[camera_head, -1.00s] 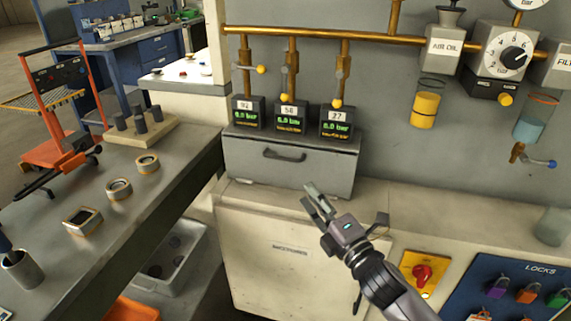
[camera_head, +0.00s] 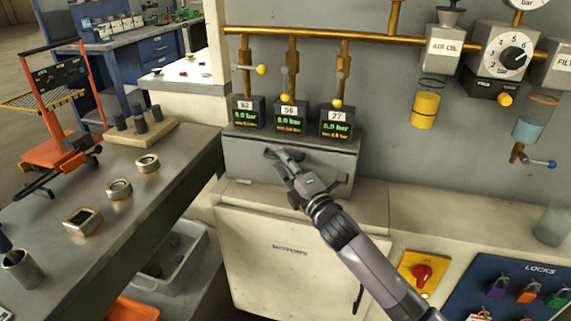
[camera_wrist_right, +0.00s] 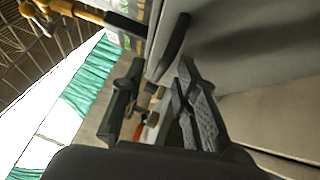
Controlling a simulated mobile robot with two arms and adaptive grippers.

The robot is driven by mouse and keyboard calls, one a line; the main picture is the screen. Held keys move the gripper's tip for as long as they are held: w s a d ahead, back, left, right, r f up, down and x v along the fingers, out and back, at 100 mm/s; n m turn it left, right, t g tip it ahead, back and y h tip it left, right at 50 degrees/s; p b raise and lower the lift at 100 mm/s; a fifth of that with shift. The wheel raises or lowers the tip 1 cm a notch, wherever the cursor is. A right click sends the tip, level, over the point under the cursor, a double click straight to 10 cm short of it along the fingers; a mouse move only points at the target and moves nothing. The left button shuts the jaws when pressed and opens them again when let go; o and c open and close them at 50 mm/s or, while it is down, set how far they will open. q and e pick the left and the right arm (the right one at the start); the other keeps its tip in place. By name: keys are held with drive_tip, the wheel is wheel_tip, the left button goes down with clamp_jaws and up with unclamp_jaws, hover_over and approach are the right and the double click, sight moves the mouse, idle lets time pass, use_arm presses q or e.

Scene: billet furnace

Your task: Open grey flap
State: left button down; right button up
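The grey flap (camera_head: 242,160) is the front of a grey box on the wall ledge, below three pressure readouts. It looks closed. Its dark bar handle (camera_head: 269,153) is partly hidden behind my right gripper (camera_head: 282,157). In the right wrist view, the flap (camera_wrist_right: 240,45) fills the upper right and the handle (camera_wrist_right: 172,45) stands out from it. My right gripper (camera_wrist_right: 161,66) is open there, with the handle's lower end appearing between its fingertips. Contact with the handle cannot be told. My left gripper is not in view.
The three readouts (camera_head: 289,117) stand on top of the box, under a brass pipe (camera_head: 300,34) with valves. A cream cabinet door (camera_head: 275,255) is below. A metal bench (camera_head: 150,205) with rings is at left. A red switch (camera_head: 422,273) and a lock board (camera_head: 515,290) are at right.

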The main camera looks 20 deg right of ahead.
drive_tip(key=shift+c, duration=0.5)
clamp_jaws()
idle(0.3)
